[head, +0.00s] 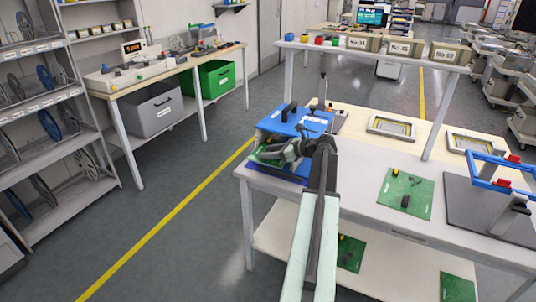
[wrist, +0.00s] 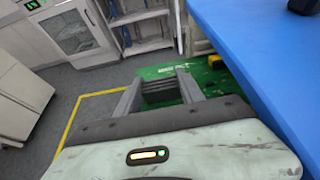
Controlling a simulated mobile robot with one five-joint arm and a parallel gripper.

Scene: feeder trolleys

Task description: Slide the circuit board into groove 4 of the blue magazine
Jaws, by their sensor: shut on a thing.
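The blue magazine (head: 289,119) stands at the left end of the white bench, with a black handle on top. Its blue wall (wrist: 262,50) fills the right of the wrist view. My gripper (head: 288,152) is at the magazine's near side and is shut on a green circuit board (wrist: 168,71). In the wrist view, my gripper (wrist: 162,88) has the board's edge at its fingertips, beside the blue wall. Green also shows by the magazine's open side in the head view, partly behind my gripper. The grooves and their numbers cannot be made out.
Another green board (head: 405,194) lies on the bench to the right. A blue frame with red clips (head: 500,172) stands on a dark plate at the far right. Grey trays (head: 391,128) lie at the back under a raised shelf (head: 372,54). Floor left of the bench is clear.

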